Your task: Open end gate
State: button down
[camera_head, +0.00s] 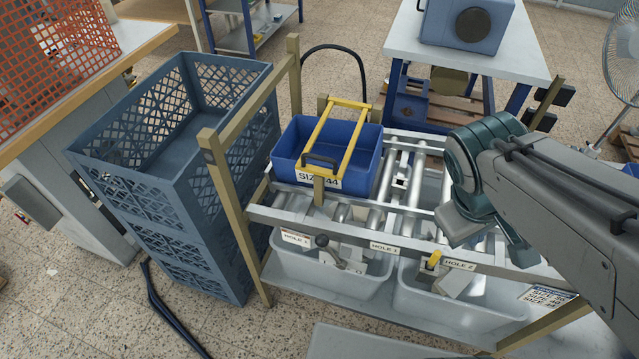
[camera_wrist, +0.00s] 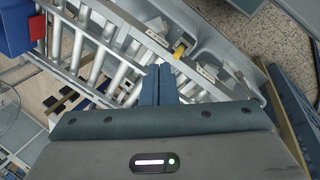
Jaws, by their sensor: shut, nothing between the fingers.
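I cannot tell for certain which part is the end gate. A yellow frame (camera_head: 341,130) with a black handle (camera_head: 321,161) lies across the top of a blue bin (camera_head: 291,150) marked SIZE 44, at the left end of the roller rack (camera_head: 396,190). My gripper (camera_wrist: 160,72) is shut and empty above the rollers, near that rail. In the head view my arm hides its fingers.
Grey tubs (camera_head: 335,280) stand under the rack's front rail, with a black-knobbed lever (camera_head: 322,241) by HOLE 1. Wooden posts (camera_head: 232,215) and stacked blue-grey crates (camera_head: 150,190) bound the left side. A white table (camera_head: 400,45) with a blue machine stands behind.

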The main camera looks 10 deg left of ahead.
jog(key=w+a+f+n+t+h+b, duration=0.2)
jog(key=w+f+n+h+b, duration=0.2)
jog(key=f+n+b, duration=0.5)
jog(key=n+t+y+b, duration=0.6)
jog(key=n+t+b, duration=1)
jog(key=n+b, duration=0.35)
send_near(317, 175)
jog(key=shift+m, duration=0.25)
jog(key=x, duration=0.1)
jog(key=b+x, duration=0.1)
jog(key=x, duration=0.1)
jog(key=b+x, duration=0.1)
jog(key=x, duration=0.1)
jog(key=shift+d+r, duration=0.15)
jog(key=shift+d, duration=0.25)
jog(key=w+r, duration=0.2)
jog(key=r, duration=0.1)
jog(key=shift+w+d+r+b, duration=0.1)
jog(key=shift+w+b, duration=0.05)
jog(key=shift+b, duration=0.2)
jog(key=shift+w+r, duration=0.1)
jog(key=shift+r, duration=0.1)
